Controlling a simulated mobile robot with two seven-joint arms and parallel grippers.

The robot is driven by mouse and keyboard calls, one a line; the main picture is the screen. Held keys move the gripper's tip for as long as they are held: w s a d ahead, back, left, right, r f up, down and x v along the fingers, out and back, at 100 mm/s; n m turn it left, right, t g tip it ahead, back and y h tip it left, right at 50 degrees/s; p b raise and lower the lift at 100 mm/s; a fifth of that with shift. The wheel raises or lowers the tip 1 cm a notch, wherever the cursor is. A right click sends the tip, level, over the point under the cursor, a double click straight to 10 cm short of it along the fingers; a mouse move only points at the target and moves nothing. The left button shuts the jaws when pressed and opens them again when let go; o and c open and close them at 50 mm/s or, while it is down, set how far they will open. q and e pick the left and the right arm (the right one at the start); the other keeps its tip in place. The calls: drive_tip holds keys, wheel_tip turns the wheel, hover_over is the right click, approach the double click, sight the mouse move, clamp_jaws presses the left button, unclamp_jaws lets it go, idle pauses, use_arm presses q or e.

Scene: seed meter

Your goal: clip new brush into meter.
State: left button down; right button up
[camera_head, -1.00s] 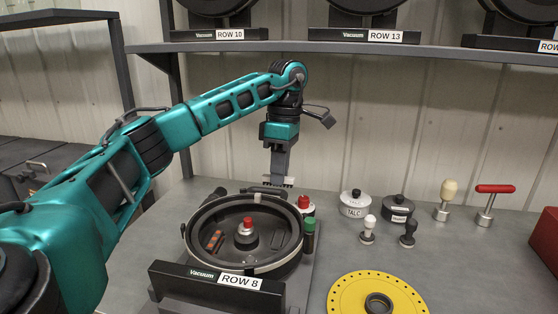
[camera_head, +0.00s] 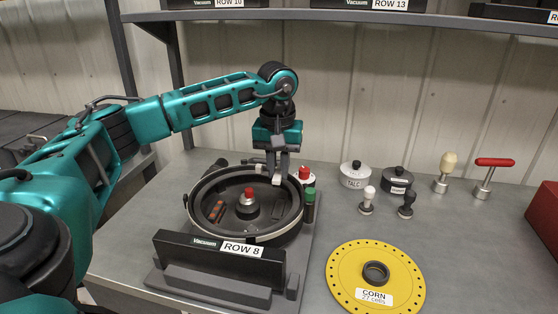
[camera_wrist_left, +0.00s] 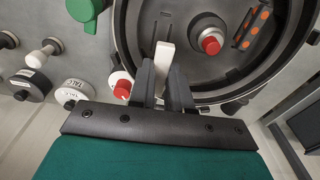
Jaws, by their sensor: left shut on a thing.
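The seed meter (camera_head: 197,216) is an open round black housing with a pale rim, lying behind the ROW 8 label. A red-topped hub (camera_head: 247,198) stands at its middle, and orange pieces (camera_head: 215,211) sit inside at the left. My left gripper (camera_head: 278,170) points down over the back right part of the housing. It is shut on a narrow pale piece, seemingly the brush (camera_wrist_left: 164,60), which juts past the fingertips inside the rim. Whether the brush touches its seat cannot be told. My right gripper is out of view.
A yellow CORN disc (camera_head: 345,270) lies front right. Talc (camera_head: 355,178) and dark pots, small knobs and handled tools stand behind it. A shelf (camera_head: 350,17) runs above.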

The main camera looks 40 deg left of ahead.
use_arm(q)
drive_tip(key=b, duration=0.4)
hover_over(279, 209)
drive_tip(key=shift+s+f, duration=0.15)
drive_tip(key=shift+f, duration=2.15)
drive_tip(key=shift+f+b, duration=0.3)
drive_tip(key=shift+f, duration=0.6)
drive_tip(key=shift+p, duration=0.3)
drive_tip(key=shift+f+b, duration=0.3)
drive_tip(key=shift+f, duration=0.7)
drive_tip(key=c, duration=1)
unclamp_jaws()
drive_tip(key=shift+c, duration=0.4)
